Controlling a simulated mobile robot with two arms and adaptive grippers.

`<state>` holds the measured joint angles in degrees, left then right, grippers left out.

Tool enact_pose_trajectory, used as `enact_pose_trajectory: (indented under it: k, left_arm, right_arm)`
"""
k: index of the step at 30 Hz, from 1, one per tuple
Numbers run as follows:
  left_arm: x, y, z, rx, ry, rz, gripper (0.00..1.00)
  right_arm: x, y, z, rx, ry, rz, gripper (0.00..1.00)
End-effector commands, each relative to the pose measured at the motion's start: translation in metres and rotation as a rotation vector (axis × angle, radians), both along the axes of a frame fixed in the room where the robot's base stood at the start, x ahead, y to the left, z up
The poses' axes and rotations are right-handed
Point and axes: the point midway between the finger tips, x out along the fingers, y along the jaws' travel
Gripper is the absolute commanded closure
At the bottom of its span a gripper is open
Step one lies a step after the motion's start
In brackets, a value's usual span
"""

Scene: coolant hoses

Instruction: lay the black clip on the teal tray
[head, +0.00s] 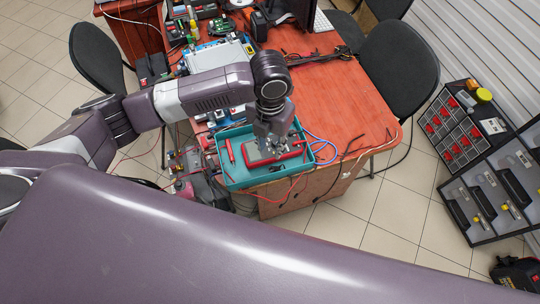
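The teal tray (224,172) sits at the near edge of the red-brown table. In it lie a red rod-like piece (230,150) at the left and a grey and red device (258,156) in the middle. A small dark piece (276,168) shows near the tray's front; I cannot tell whether it is the black clip. My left gripper (268,148) points down over the tray, in front of the device. Its fingers blend with the grey parts behind, so I cannot tell whether it is open or holds anything. My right gripper is out of view.
The table (345,100) is clear to the tray's right, apart from blue and red hoses and black cables. Tools and boxes crowd the table's far left. Black chairs (400,68) stand around it. Shelves with red bins (452,128) stand at the right.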

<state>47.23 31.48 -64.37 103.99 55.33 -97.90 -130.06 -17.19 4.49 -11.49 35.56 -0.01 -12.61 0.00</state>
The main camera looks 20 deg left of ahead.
Motion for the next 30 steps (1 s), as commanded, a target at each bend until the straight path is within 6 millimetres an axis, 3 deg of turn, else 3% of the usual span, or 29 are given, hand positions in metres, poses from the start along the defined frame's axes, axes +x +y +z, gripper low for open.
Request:
enact_pose_trajectory:
  k: [6, 10, 30]
  left_arm:
    - [0.001, 0.000, 0.039, 0.000, -0.003, 0.000, 0.72]
    - [0.000, 0.000, 0.052, 0.001, -0.001, 0.000, 0.72]
    - [0.000, 0.000, 0.056, 0.000, 0.001, 0.000, 0.72]
  right_arm:
    - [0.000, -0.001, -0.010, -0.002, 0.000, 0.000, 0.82]
    - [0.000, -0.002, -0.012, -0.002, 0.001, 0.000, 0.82]
    - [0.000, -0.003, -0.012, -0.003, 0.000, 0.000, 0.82]
